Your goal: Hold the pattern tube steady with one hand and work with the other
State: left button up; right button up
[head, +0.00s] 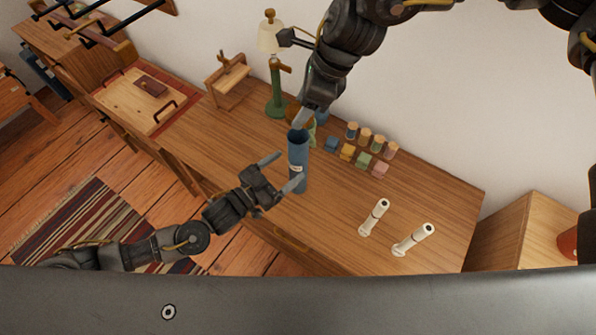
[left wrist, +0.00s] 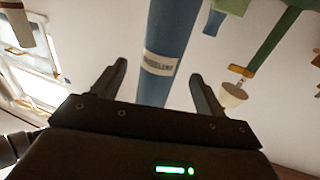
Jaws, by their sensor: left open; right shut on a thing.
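The pattern tube (head: 298,162) is a blue cylinder with a dark open top and a pale label, upright at the desk's front middle. In the left wrist view the tube (left wrist: 172,45) runs up between the fingers, its label facing me. My left gripper (head: 287,170) is open, its fingers to either side of the tube's lower part, with gaps visible in the wrist view. My right gripper (head: 299,124) comes down from above and is shut at the tube's upper rim; its far finger is hidden.
A green-based lamp (head: 276,95) stands behind the tube. Several small coloured blocks (head: 347,151) and spools sit to the right. A wooden stand (head: 228,80) is at left. Desk between tube and cylinders is clear.

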pick_arm(q)
jog(key=shift+x, duration=2.6)
jog(key=c, duration=1.5)
pick_arm(e)
jog(key=shift+f, duration=0.1)
pick_arm(q)
jog(key=shift+o, duration=0.2)
pick_arm(e)
jog(key=shift+a+f, duration=0.1)
jog(key=shift+f, duration=2.25)
jog(key=shift+f, duration=0.9)
jog(key=shift+f, duration=0.5)
